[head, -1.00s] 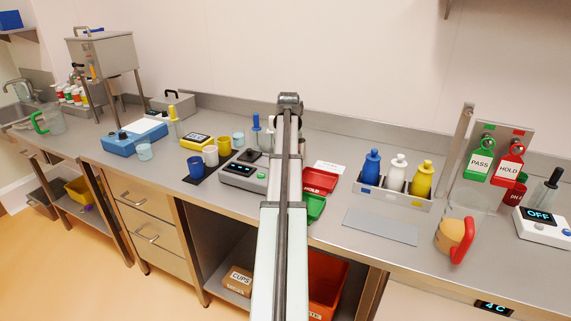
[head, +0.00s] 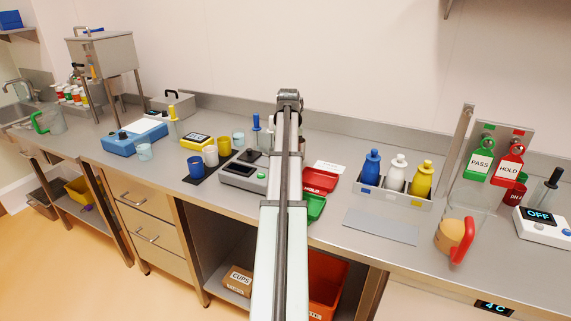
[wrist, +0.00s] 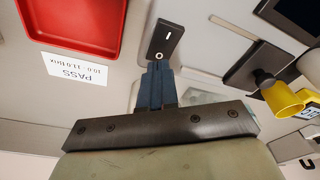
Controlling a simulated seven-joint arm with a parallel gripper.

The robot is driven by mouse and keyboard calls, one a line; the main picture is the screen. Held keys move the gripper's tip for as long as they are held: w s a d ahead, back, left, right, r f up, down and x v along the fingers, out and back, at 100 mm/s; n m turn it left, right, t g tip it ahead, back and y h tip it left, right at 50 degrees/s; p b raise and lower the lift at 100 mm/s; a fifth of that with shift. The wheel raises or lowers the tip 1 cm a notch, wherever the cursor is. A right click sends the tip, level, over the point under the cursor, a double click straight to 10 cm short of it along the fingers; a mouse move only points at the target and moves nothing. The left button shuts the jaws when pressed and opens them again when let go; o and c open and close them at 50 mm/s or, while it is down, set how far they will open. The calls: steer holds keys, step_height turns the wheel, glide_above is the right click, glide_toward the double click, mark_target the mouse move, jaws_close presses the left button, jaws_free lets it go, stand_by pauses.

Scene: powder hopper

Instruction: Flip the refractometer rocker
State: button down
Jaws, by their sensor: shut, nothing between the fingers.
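The refractometer (head: 241,178) is a grey box on the bench, left of my arm in the head view, with a dark display and a green button. In the wrist view its black display (wrist: 302,12) shows at the upper right. The rocker (wrist: 167,38) is a small black switch with a white bar at one end and a ring at the other. My gripper (wrist: 158,66) is shut and empty, its blue-grey fingertips at the ring end of the rocker. I cannot tell whether they touch. My arm hides the gripper and rocker in the head view.
A red tray (wrist: 70,22) and a PASS card (wrist: 77,69) lie beside the rocker in the wrist view. A yellow cup (wrist: 284,99) is at the right. In the head view, a bottle rack (head: 393,195) stands right of my arm.

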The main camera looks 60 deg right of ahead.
step_height(320, 180, up, 5)
steer(key=shift+r, duration=0.15)
stand_by(0.6)
steer(key=shift+w, duration=0.1)
stand_by(0.3)
